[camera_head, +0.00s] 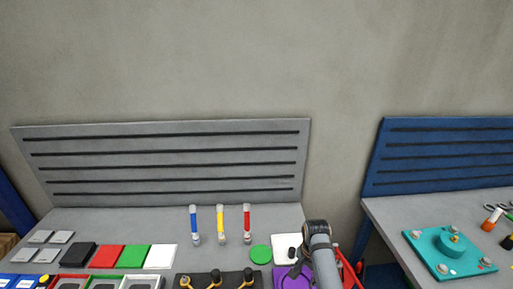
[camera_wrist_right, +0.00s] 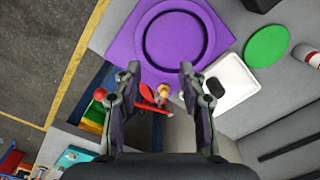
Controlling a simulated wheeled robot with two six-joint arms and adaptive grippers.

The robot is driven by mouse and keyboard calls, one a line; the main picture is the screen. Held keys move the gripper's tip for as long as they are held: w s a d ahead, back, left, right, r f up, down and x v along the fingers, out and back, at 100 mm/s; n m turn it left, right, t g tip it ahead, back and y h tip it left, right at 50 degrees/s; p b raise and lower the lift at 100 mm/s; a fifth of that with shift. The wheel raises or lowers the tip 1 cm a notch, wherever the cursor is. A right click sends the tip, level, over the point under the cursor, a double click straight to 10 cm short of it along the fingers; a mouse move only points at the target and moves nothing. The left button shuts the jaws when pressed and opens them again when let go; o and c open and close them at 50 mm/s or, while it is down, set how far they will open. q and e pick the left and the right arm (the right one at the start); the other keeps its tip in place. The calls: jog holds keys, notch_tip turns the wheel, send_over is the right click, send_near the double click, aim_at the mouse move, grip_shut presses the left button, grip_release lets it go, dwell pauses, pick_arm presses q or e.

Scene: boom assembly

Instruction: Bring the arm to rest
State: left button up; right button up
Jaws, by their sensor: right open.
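My right arm (camera_head: 323,262) comes up from the bottom of the head view, over the right end of the grey bench. My right gripper (camera_wrist_right: 160,72) is open in the right wrist view, its two fingers apart with nothing held between them. The mat also shows in the head view (camera_head: 290,281), partly hidden by my arm. My left gripper is not in view.
A white tray with a black piece (camera_wrist_right: 238,100) and a green disc (camera_head: 260,254) lie beside the purple mat. Blue, yellow and red tubes (camera_head: 220,222) stand on the bench. A second bench holds a teal plate (camera_head: 428,244). A floor gap separates the benches.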

jog(key=s+d+r+n+t, duration=0.2)
jog(key=s+d+n, duration=0.25)
jog(key=s, duration=0.65)
jog(key=s+d+r+n+t, duration=0.25)
jog(key=s+n, duration=0.35)
jog(key=s, duration=0.4)
jog(key=s+d+f+g+b, duration=0.1)
jog(key=f+b, duration=0.2)
jog(key=f, duration=0.9)
jog(key=s+d+f+g+h+b, duration=0.1)
jog(key=f+b, duration=0.1)
jog(key=f, duration=1)
jog(key=s+d+f+g+b, duration=0.1)
jog(key=d+f+b, duration=0.15)
jog(key=f, duration=0.95)
pick_arm(q)
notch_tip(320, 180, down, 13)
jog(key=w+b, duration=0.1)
jog(key=b, duration=0.4)
jog(key=shift+b, duration=0.3)
pick_arm(e)
jog(key=s+f, duration=1.7)
jog(key=f, duration=0.1)
jog(key=shift+s+f+m, duration=0.35)
jog(key=shift+s+f, duration=0.05)
